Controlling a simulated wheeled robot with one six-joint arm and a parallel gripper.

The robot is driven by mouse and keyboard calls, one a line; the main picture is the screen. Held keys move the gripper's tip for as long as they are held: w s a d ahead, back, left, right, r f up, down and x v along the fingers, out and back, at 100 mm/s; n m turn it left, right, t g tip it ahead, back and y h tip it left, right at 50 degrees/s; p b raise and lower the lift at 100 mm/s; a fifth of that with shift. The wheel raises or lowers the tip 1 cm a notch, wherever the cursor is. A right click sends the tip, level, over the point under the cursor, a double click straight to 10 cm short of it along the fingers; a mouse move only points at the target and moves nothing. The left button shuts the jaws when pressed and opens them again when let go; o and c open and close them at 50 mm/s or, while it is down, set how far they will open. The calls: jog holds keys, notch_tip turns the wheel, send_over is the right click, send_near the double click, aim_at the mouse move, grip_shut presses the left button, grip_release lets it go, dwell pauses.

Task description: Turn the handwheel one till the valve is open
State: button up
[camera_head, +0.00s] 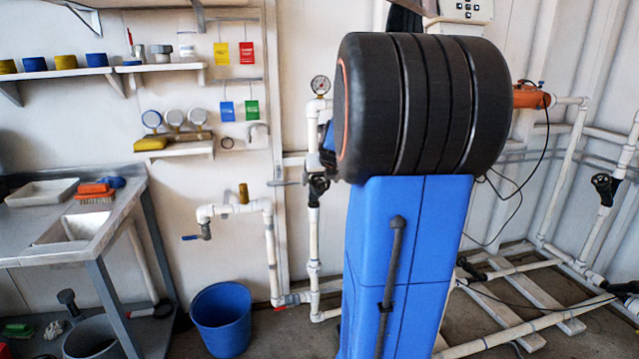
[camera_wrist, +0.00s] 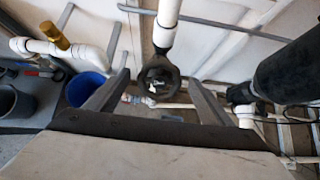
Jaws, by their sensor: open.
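A black handwheel (camera_head: 318,185) sits on a white vertical pipe below a round gauge, just left of my arm in the head view. In the wrist view, a black handwheel (camera_wrist: 159,78) hangs at the lower end of a white pipe. My gripper (camera_wrist: 158,77) is open, with one grey finger on each side of the wheel. A gap shows between the wheel and each finger; I cannot tell how deep the wheel sits between them. My arm hides much of the middle of the head view. A second black handwheel (camera_head: 605,188) is on the right pipes.
A blue bucket (camera_head: 221,318) stands on the floor left of the pipe, with a bench and sink (camera_head: 75,230) farther left. A white pipe with a blue-handled tap (camera_head: 196,236) juts out nearby. Low pipes on a floor frame (camera_head: 525,300) occupy the right side.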

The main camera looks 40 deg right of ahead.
jog(key=shift+x, duration=1.4)
jog(key=shift+a, duration=0.1)
jog(key=c, duration=1)
jog(key=shift+n, duration=0.3)
